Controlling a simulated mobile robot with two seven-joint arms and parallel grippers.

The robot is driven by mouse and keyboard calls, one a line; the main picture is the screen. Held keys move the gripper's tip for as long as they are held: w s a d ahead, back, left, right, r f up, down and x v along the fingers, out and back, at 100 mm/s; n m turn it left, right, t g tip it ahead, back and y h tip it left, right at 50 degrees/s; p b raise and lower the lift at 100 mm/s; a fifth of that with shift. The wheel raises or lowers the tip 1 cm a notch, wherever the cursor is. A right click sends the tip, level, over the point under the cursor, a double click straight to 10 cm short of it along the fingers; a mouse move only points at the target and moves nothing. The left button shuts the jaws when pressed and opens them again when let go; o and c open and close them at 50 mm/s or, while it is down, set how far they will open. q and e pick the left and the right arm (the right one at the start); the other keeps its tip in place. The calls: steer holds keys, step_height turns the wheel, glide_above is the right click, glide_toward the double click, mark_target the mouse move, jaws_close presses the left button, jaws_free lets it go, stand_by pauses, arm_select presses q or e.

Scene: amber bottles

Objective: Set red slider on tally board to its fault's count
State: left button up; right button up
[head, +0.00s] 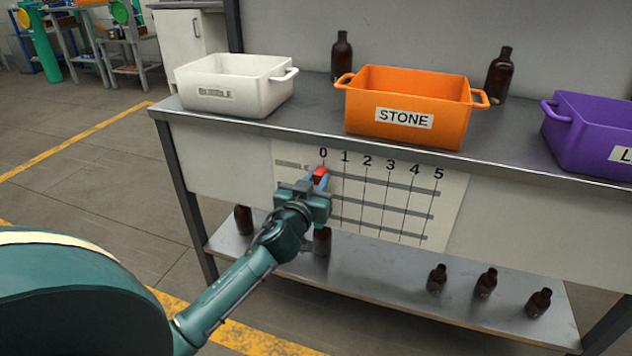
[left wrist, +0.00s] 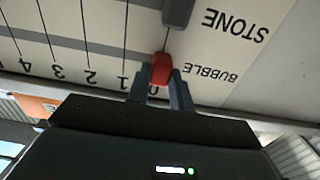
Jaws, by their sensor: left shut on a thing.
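The tally board (head: 452,200) hangs on the front of the bench, with columns 0 to 5 and several horizontal rows. The red slider (head: 320,173) is at the 0 column of the top row, labelled BUBBLE. My left gripper (head: 318,182) is shut on it; in the left wrist view its two fingers (left wrist: 160,85) are on either side of the red slider (left wrist: 162,68). That view shows the board upside down, with a dark grey block (left wrist: 178,12) at the start of the STONE row. My gripper hides part of the board's left side. My right gripper is not in view.
On the bench top are a white BUBBLE bin (head: 215,93), an orange STONE bin (head: 405,90) and a purple bin (head: 590,130). Amber bottles stand behind them (head: 342,52) and on the lower shelf (head: 486,283). The bin interiors show no bottles.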

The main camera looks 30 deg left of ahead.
arm_select(q)
jaws_close()
steer(key=d, duration=0.3)
steer(key=w+d+b, duration=0.1)
steer(key=d, duration=0.2)
steer(key=w+d, duration=0.1)
steer(key=d, duration=0.2)
steer(key=shift+f+b, duration=0.15)
steer(key=shift+b, duration=0.2)
steer(key=shift+w+d, duration=0.2)
steer(key=shift+d, duration=0.2)
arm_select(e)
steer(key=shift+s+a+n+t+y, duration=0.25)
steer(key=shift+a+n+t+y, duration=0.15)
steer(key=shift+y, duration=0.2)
